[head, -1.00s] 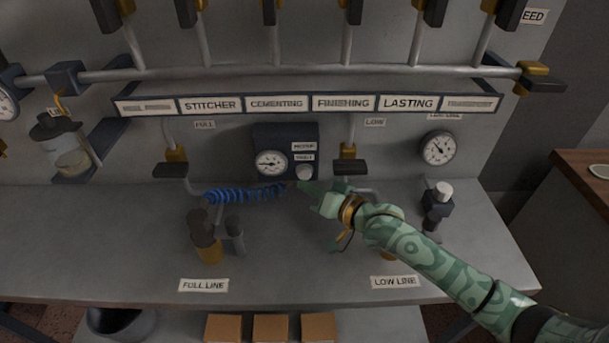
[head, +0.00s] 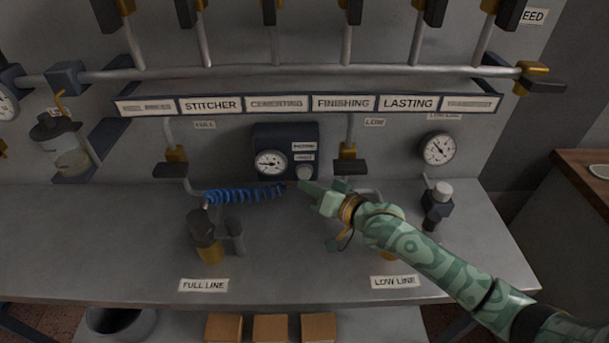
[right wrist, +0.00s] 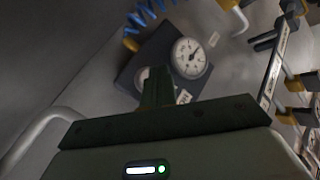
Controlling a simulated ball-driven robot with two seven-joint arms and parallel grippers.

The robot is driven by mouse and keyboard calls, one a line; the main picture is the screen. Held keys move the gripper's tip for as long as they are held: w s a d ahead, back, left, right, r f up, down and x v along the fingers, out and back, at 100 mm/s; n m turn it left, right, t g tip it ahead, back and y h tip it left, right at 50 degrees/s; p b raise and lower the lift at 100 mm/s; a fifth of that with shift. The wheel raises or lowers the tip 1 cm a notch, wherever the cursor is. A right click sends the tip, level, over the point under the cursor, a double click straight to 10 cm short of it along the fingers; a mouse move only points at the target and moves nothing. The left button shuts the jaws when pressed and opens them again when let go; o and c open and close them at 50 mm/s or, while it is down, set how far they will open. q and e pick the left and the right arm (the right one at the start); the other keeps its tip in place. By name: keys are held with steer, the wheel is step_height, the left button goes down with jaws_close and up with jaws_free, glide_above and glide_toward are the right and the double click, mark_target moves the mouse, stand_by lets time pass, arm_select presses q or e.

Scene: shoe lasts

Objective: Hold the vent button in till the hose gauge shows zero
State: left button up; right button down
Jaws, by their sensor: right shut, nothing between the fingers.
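A dark panel box (head: 286,138) stands at the back of the bench, with a round white hose gauge (head: 270,163) on its left face. The pale round vent button (head: 305,173) is on its lower right, under small labels. My right gripper (head: 303,185) is shut and empty, its green fingertips just below the button. In the right wrist view the fingertips (right wrist: 158,78) overlap the edge of the button (right wrist: 143,75), beside the gauge (right wrist: 189,57). I cannot tell whether they touch or press it. The gauge's reading is too small to tell. My left gripper is out of view.
A coiled blue hose (head: 245,194) runs left of the box. A dark-topped fitting (head: 203,228) stands behind the FULL LINE label (head: 203,285). A second gauge (head: 437,149) and a regulator (head: 437,207) are to the right. Valve handles hang at both sides of the box.

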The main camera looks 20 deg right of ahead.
steer(key=shift+w+d, duration=0.1)
steer(key=shift+w, duration=0.2)
steer(key=shift+w+d, duration=0.15)
steer(key=shift+w, duration=0.35)
stand_by(0.6)
steer(key=shift+w+d+r, duration=0.15)
steer(key=shift+w+r, duration=0.05)
steer(key=shift+r, duration=0.2)
stand_by(1.5)
stand_by(1.8)
steer(key=shift+s+a+f+p, duration=0.2)
steer(key=shift+s+p, duration=0.1)
steer(key=shift+s, duration=0.1)
steer(key=shift+s+a+f+p, duration=0.1)
steer(key=shift+s+f+p, duration=0.05)
steer(key=shift+s+p, duration=0.2)
